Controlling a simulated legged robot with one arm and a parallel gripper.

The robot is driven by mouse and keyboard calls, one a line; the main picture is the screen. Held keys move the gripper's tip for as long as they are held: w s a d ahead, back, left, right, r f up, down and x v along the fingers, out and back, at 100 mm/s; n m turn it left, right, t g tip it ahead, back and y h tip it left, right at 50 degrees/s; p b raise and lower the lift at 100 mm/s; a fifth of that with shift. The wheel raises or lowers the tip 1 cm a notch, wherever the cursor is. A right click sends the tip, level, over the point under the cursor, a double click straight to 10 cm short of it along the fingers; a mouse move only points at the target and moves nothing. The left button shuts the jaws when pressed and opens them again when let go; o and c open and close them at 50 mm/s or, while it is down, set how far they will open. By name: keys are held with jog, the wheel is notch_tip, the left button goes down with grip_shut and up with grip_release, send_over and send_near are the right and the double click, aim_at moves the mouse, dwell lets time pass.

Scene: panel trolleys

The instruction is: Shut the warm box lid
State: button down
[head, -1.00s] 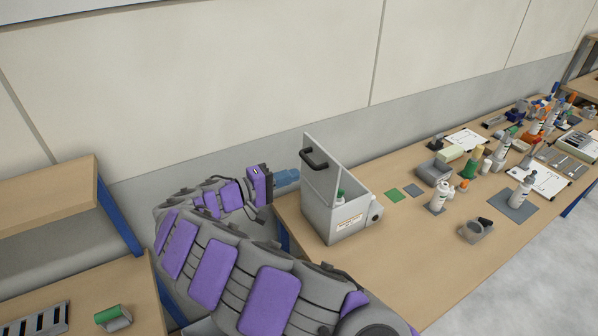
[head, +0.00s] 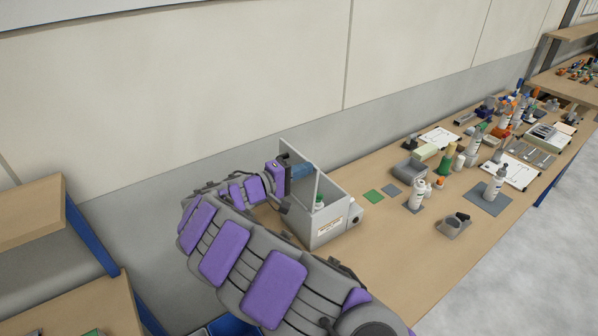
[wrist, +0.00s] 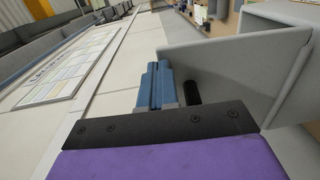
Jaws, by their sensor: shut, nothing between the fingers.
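The warm box (head: 330,226) is a light grey box with a label on its front, standing on the bench at its left end. Its lid (head: 301,180) stands up open, about upright. A white bottle with a green cap (head: 319,201) shows inside the box. Whether the fingers touch the lid I cannot tell.
The wall (head: 200,90) is close behind. A lower wooden shelf unit (head: 35,215) stands at the left.

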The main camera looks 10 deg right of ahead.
jog(key=w+d+f+g+y+p, duration=0.2)
jog(key=d+f+y+p, duration=0.1)
jog(key=d+y+p, duration=0.1)
jog(key=w+d+f+g+y+p, duration=0.1)
jog(key=w+d+f+y+p, duration=0.1)
jog(key=d+f+y+p, duration=0.2)
jog(key=w+d+f+g+y+p, duration=0.2)
jog(key=d+y+p, duration=0.3)
jog(key=d+p, duration=0.3)
jog(key=shift+w+d+f+g+y+p, duration=0.15)
jog(key=shift+w+f+y+p, duration=0.1)
jog(key=shift+f+p, duration=0.25)
jog(key=shift+w+d+f+g+y+p, duration=0.1)
jog(key=shift+w+f+g+y+p, duration=0.1)
jog(key=shift+f+p, duration=0.25)
jog(key=shift+b+x, duration=0.3)
jog(key=shift+x, duration=0.95)
jog(key=shift+w+d, duration=0.1)
jog(key=shift+w, duration=0.05)
jog(key=shift+r, duration=0.15)
